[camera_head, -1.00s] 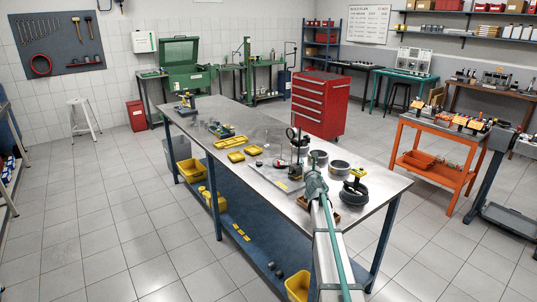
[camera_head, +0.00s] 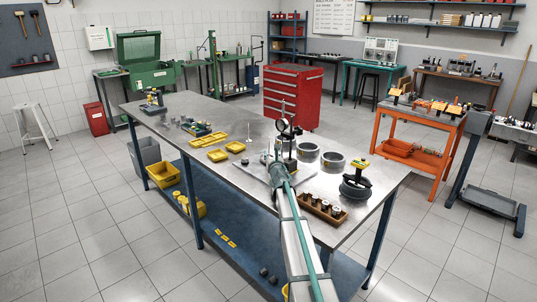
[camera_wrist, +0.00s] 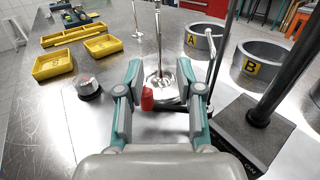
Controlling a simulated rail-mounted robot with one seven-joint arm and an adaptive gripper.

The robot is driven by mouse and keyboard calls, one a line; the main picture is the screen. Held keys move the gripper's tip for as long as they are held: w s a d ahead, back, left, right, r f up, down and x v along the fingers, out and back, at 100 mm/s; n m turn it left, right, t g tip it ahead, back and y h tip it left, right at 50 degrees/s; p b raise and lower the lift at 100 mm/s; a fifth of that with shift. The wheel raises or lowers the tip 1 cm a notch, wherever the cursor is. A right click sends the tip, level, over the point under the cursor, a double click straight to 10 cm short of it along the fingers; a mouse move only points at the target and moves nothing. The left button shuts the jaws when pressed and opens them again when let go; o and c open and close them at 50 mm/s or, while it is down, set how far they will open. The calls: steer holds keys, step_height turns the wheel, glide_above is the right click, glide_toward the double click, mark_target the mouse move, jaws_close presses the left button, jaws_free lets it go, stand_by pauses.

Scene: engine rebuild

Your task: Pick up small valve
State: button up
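In the wrist view my gripper (camera_wrist: 162,88) is open, with one finger to the left and one to the right. An upright shiny metal valve (camera_wrist: 159,45), with a thin stem and a round head at the bottom, stands ahead between the fingers; no contact shows. A second upright valve (camera_wrist: 137,22) stands farther back and looks smaller. I cannot tell by size which is the small valve. A red piece (camera_wrist: 147,98) stands between the fingers, close to the left one. In the head view my gripper (camera_head: 279,163) is low over the steel bench (camera_head: 262,183), its fingers partly hidden.
Rings A (camera_wrist: 199,38) and B (camera_wrist: 262,62) and a dark stand (camera_wrist: 285,95) are on the right. Yellow trays (camera_wrist: 52,64) and a small round container (camera_wrist: 88,86) are on the left. A wooden tray of pistons (camera_head: 322,208) is near the bench's front edge.

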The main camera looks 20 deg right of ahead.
steer(key=shift+p+x, duration=0.35)
steer(key=shift+x, duration=3.05)
steer(key=shift+c, duration=0.3)
jaws_close()
